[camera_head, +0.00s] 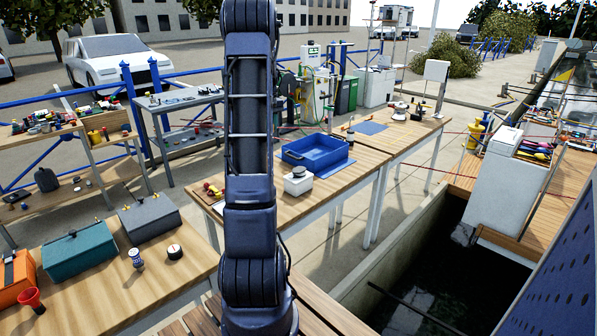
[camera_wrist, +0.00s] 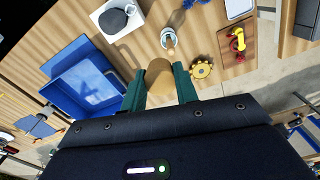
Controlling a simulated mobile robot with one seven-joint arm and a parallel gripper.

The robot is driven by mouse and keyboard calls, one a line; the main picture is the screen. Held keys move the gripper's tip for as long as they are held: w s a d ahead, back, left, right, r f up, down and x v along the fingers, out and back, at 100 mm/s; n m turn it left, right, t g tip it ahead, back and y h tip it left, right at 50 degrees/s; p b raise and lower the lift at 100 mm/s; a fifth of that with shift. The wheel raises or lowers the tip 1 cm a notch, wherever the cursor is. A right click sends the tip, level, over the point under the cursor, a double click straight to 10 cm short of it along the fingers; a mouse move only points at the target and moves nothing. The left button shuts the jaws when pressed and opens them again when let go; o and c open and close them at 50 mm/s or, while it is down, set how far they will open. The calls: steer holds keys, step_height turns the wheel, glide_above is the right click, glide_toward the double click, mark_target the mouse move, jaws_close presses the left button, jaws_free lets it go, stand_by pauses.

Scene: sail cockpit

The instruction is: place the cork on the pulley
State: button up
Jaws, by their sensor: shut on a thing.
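My gripper (camera_wrist: 158,84) shows in the wrist view with two green fingers. It is shut on the cork (camera_wrist: 158,72), a tan cylinder held between the fingertips above a wooden bench. Just beyond the cork, a small silvery round fitting with a tan part (camera_wrist: 168,40) lies on the bench; it may be the pulley, but I cannot tell for sure. A yellow toothed wheel (camera_wrist: 201,69) lies to the right of the fingers. In the head view my arm hides the gripper and the cork.
A blue bin (camera_wrist: 88,82) stands left of my gripper, also seen in the head view (camera_head: 316,153). A white block with a dark top (camera_wrist: 118,20) is close by. A red and yellow piece (camera_wrist: 238,43) lies at right. A teal toolbox (camera_head: 79,254) stands on the near-left bench.

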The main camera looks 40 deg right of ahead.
steer(key=r+m, duration=0.1)
steer(key=m, duration=0.1)
glide_above(299, 169)
steer(key=f, duration=1.9)
steer(key=shift+s+a+f, duration=0.1)
steer(key=shift+a+f, duration=0.15)
steer(key=shift+f, duration=0.15)
steer(key=shift+f, duration=0.1)
steer(key=o, duration=0.9)
steer(key=shift+o, duration=0.2)
step_height(299, 169, up, 12)
